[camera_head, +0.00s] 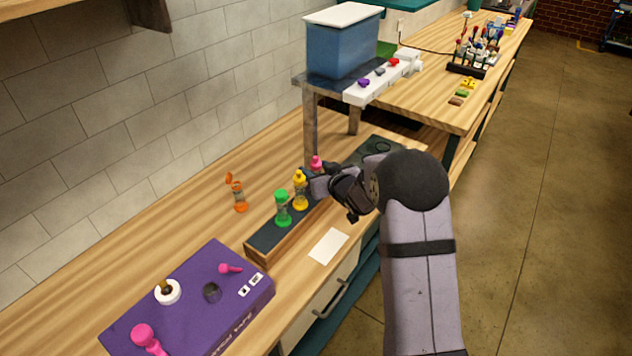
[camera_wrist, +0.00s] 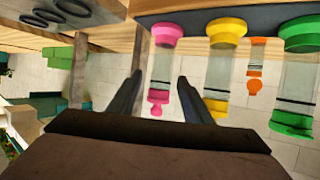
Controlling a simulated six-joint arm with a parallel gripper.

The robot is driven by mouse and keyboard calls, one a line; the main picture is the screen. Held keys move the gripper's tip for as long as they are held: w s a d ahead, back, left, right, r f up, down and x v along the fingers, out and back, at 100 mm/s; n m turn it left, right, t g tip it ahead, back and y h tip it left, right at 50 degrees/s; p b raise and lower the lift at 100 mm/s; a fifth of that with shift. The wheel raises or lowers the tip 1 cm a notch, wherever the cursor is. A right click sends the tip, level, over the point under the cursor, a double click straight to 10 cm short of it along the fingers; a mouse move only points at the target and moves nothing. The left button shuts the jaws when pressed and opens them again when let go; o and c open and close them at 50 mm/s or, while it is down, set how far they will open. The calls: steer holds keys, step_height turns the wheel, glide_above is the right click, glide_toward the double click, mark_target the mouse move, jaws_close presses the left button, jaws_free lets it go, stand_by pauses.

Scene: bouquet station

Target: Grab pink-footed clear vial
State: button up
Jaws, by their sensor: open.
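The pink-footed clear vial (camera_wrist: 163,68) stands upright in the wrist view, which is upside down; its wide pink foot meets the dark rack top (camera_wrist: 185,14) and its narrow pink cap is at the other end. My gripper (camera_wrist: 155,88) is open, and the vial appears between its two dark fingers. I cannot tell whether they touch it. In the head view, only the pink upper part (camera_head: 316,163) shows beside my gripper (camera_head: 322,188); the foot is hidden behind the gripper.
A yellow-footed vial (camera_head: 300,190) stands close by on the same rack (camera_head: 262,241), then a green-footed one (camera_head: 283,209). An orange-footed vial (camera_head: 239,195) stands on the bench behind. A purple box (camera_head: 190,310) lies in front.

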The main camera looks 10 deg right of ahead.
steer(key=shift+w+f, duration=0.1)
steer(key=shift+w, duration=0.1)
steer(key=shift+c, duration=0.3)
jaws_close()
steer(key=shift+r, duration=0.2)
steer(key=shift+r, duration=0.65)
step_height(320, 180, up, 9)
steer(key=shift+f, duration=0.2)
